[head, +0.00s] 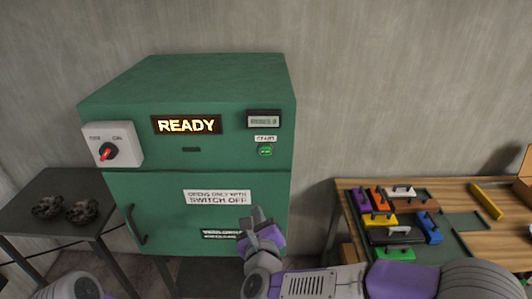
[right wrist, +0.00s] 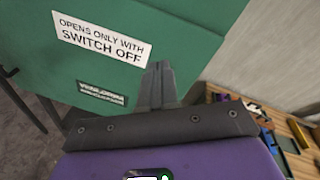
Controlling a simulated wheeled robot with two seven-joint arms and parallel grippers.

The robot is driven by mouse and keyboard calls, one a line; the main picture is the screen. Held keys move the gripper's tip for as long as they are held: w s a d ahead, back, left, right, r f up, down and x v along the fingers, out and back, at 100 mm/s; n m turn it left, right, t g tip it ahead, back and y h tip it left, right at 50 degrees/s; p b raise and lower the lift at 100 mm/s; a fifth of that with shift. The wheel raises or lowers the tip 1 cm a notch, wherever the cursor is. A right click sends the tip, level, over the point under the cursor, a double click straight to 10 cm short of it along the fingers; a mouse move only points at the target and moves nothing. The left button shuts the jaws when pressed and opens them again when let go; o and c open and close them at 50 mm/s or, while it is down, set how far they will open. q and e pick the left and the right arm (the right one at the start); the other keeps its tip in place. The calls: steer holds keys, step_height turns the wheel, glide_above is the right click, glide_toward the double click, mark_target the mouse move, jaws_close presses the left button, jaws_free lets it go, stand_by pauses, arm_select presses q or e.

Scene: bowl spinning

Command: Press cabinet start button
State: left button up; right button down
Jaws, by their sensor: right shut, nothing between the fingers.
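A green cabinet (head: 150,205) stands against the wall, with its door closed. Its display sign (head: 186,124) reads READY. The round green start button (head: 265,151) sits at the upper right of its front, under a small label. A red rotary switch (head: 107,152) is on a white box at the left. My right gripper (head: 258,217) is shut and empty, low in front of the cabinet's right side, below the button. In the right wrist view the shut fingers (right wrist: 157,85) point at the door beside the SWITCH OFF sign (right wrist: 101,38). My left gripper is not in view.
A wooden table (head: 456,194) at the right holds several coloured blocks with handles (head: 395,222). A dark side table (head: 62,190) at the left carries two dark lumpy objects (head: 66,209). The space before the cabinet's upper front is clear.

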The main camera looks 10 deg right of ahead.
mark_target(266, 152)
steer(key=s+d+r+m+t+h+p, duration=0.1)
steer(key=s+r+m+h, duration=0.1)
steer(key=s+r+m, duration=0.2)
step_height(266, 152, up, 6)
steer(key=m, duration=0.3)
steer(key=shift+d+f+t, duration=0.15)
steer(key=shift+f+t, duration=0.05)
steer(key=shift+t, duration=0.1)
steer(key=shift+w, duration=0.1)
steer(key=p+x, duration=0.3)
steer(key=x, duration=1.1)
steer(key=shift+p, duration=0.35)
